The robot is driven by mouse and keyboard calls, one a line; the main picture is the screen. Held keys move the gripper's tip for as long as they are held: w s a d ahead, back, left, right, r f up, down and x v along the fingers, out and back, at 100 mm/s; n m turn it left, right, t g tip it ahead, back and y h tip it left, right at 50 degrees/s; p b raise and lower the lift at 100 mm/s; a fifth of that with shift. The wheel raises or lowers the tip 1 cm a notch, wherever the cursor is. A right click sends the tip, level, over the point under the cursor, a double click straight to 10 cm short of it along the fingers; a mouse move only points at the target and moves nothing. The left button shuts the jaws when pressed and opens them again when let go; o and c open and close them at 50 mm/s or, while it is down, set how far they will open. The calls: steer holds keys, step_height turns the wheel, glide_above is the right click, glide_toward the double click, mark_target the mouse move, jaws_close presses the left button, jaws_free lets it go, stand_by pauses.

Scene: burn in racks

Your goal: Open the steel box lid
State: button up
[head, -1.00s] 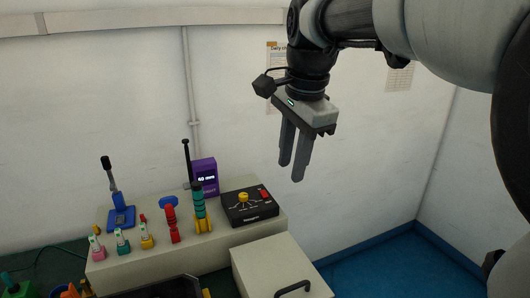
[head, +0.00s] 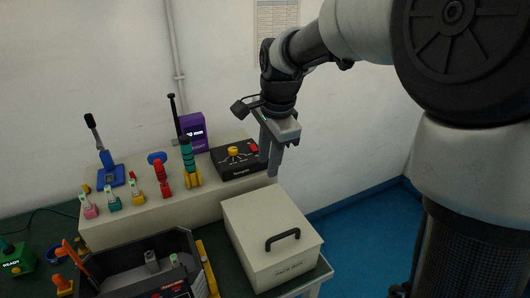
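The steel box (head: 262,228) is a pale beige box on the dark green bench. Its lid (head: 255,215) looks closed and lies flat, with a black bar handle (head: 282,238) near the front right and a small label on the front face. My gripper (head: 270,168) points down above and behind the box, near its back edge, apart from the lid and handle. It is empty. Its fingers overlap in this view, but a gap seems to show between them.
A beige ledge (head: 150,222) behind the box holds a black dial unit (head: 238,158), a purple display (head: 192,132) and several upright levers and clamps. A black open bin (head: 150,262) stands left of the box. Blue floor (head: 365,230) is clear to the right.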

steer(key=shift+x, duration=0.9)
steer(key=shift+c, duration=0.4)
jaws_close()
stand_by(0.4)
steer(key=shift+o, duration=0.4)
jaws_free()
steer(key=shift+r, duration=0.1)
steer(key=p+v, duration=0.1)
steer(key=v, duration=1.6)
steer(key=shift+s+r, duration=0.1)
